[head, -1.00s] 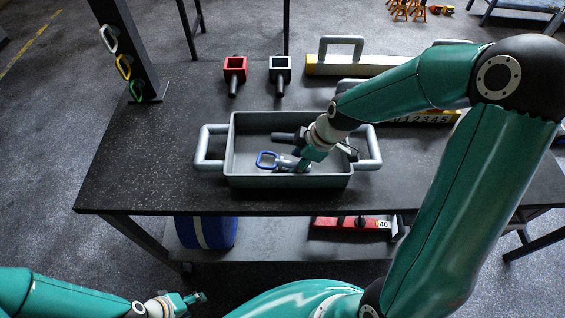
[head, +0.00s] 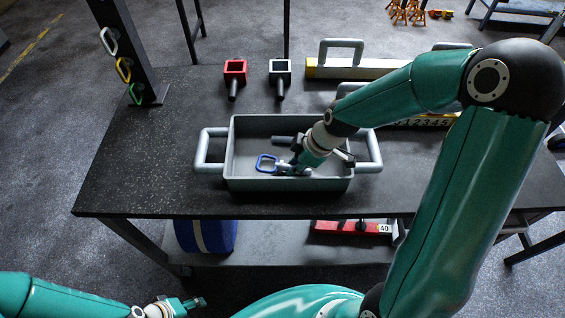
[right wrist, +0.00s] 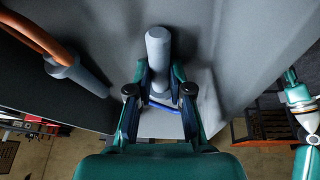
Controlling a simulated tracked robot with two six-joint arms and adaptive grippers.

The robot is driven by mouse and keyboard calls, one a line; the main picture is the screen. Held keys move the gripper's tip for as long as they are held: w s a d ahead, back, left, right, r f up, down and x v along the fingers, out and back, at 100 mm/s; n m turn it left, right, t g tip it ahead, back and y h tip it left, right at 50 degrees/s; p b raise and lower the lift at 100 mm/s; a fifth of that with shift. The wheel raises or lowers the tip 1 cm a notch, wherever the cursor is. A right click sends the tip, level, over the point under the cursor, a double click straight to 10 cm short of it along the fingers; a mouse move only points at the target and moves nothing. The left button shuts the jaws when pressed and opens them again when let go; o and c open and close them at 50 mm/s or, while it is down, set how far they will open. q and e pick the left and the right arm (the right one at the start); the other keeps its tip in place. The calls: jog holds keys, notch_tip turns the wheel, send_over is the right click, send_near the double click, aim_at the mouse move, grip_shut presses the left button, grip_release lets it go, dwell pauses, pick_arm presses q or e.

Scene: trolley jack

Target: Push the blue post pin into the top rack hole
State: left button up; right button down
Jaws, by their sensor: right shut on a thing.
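The blue post pin has a blue loop handle (head: 266,163) and a grey shaft (right wrist: 158,52). It is inside the grey tray (head: 232,150) on the table. My right gripper (head: 294,165) reaches down into the tray and is shut on this pin. In the right wrist view the fingers (right wrist: 160,88) flank the pin, with the blue handle (right wrist: 163,107) showing between them. The rack is the dark upright post (head: 130,50) at the left, bearing white (head: 109,39), yellow (head: 123,68) and green (head: 136,92) handles. My left gripper (head: 188,304) is low at the left, away from the table; its opening is unclear.
Another grey cylinder (head: 283,140) lies in the tray; the right wrist view shows an orange loop (right wrist: 38,35) on a grey cylinder. Red (head: 234,72) and grey (head: 280,72) sockets stand behind the tray. The table's left part is clear. Long handled bars (head: 355,68) lie at the back.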

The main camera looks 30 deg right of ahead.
jog(key=shift+r, duration=0.1)
jog(key=shift+w+r+p, duration=0.1)
jog(key=shift+r+p, duration=0.4)
jog(key=shift+r, duration=0.1)
jog(key=shift+r+p, duration=2)
jog(key=shift+r, duration=1.35)
jog(key=w+a+r, duration=0.4)
jog(key=w+a, duration=0.6)
jog(key=d+m, duration=0.1)
jog(key=m, duration=0.1)
jog(key=w+r+m+h, duration=0.1)
jog(key=m, duration=0.1)
jog(key=w+d+r+m+t+h, duration=0.1)
jog(key=m, duration=0.1)
jog(key=shift+w+d+r+m, duration=0.1)
jog(key=shift+d+r+m, duration=0.05)
jog(key=shift+d+m, duration=0.15)
